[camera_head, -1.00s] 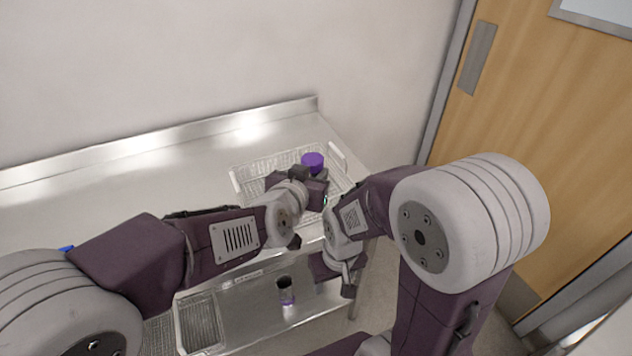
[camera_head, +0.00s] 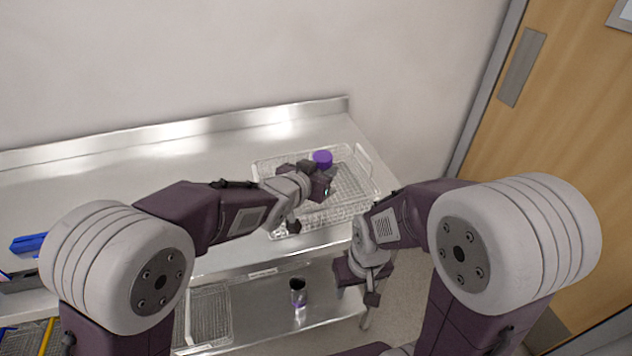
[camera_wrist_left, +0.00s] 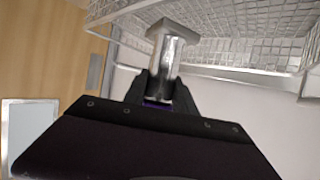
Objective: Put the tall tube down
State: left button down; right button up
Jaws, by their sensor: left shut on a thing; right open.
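The tube, with a purple cap (camera_head: 322,157), is at my left gripper (camera_head: 318,176), over the wire basket (camera_head: 262,165) on the steel counter. In the left wrist view its shiny, clear or silvery body (camera_wrist_left: 167,62) ends in a wider grey end by the basket mesh. My left gripper (camera_wrist_left: 157,98) is shut on it, with purple showing between the fingers. I cannot tell whether the tube touches the basket floor. My right gripper (camera_head: 372,288) is open, low in front of the counter and apart from the tube.
A dark-topped clear vessel with purple low down (camera_head: 298,292) stands on the lower shelf (camera_head: 262,310), right of another wire basket (camera_head: 210,315). Blue items (camera_head: 28,244) lie at the far left. A wall stands behind the counter and a wooden door (camera_head: 560,110) at the right.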

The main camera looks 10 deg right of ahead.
pick_arm(q)
jog(key=shift+w+a+f, duration=0.3)
jog(key=shift+w+f, duration=0.05)
jog(key=shift+w, duration=0.3)
jog(key=shift+w+a+f, duration=0.25)
jog(key=shift+w+f, duration=0.05)
jog(key=shift+w, duration=0.3)
notch_tip(320, 180, down, 4)
jog(key=shift+s+f+b, duration=0.1)
jog(key=shift+s+b, duration=0.05)
jog(key=shift+b, duration=0.3)
jog(key=shift+f, duration=0.1)
jog(key=c, duration=1)
grip_release()
